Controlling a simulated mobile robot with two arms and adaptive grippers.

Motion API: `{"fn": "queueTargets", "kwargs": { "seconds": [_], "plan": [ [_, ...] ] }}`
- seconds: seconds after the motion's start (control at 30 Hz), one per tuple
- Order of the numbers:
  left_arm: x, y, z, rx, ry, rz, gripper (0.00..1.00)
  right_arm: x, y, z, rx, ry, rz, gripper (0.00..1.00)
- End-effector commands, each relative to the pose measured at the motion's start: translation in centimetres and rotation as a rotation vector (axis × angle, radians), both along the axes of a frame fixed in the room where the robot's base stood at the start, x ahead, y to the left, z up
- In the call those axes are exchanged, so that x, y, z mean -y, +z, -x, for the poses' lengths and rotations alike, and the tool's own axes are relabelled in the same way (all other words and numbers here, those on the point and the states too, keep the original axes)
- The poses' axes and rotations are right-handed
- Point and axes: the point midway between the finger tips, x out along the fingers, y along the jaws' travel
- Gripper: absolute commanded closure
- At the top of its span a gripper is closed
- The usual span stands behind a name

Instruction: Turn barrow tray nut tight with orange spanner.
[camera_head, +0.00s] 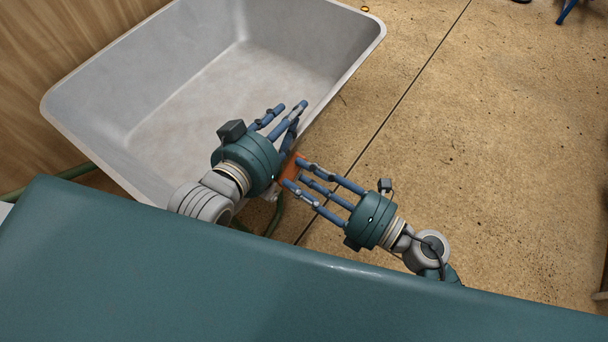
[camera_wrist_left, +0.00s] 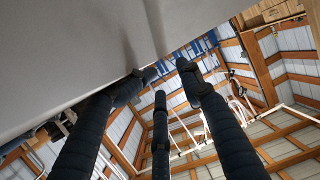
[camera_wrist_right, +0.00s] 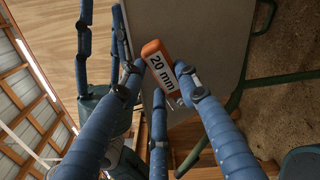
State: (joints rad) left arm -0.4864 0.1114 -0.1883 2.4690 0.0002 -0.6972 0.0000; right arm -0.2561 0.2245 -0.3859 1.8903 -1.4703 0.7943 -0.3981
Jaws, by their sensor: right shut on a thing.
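The grey barrow tray (camera_head: 185,125) lies tilted at the upper left of the head view; its underside (camera_wrist_left: 70,45) fills the upper left of the left wrist view. My right gripper (camera_head: 296,174) is shut on the orange spanner (camera_head: 289,167), just outside the tray's near right side. In the right wrist view the spanner (camera_wrist_right: 161,66) shows its end marked "20 mm" between the fingers; its far end is hidden. My left gripper (camera_head: 289,113) is above and left of the right one, beside the tray, with fingers apart and nothing between them. I cannot see the nut.
A teal panel edge (camera_head: 250,290) crosses the bottom of the head view. Green tubing (camera_wrist_right: 278,79) runs beside the tray. A wooden wall (camera_head: 45,50) stands at the left.

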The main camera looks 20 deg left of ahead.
Motion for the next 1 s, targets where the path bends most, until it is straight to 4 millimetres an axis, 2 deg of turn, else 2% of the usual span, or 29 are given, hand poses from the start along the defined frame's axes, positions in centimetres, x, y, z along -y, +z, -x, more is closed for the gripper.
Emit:
{"fn": "queueTargets", "kwargs": {
  "seconds": [1.0],
  "plan": [
    [-1.1,-1.7,1.5,-0.141,0.015,-0.038,0.60,0.1,-0.6,-0.3,-0.105,0.001,-0.039,1.00]
  ]
}}
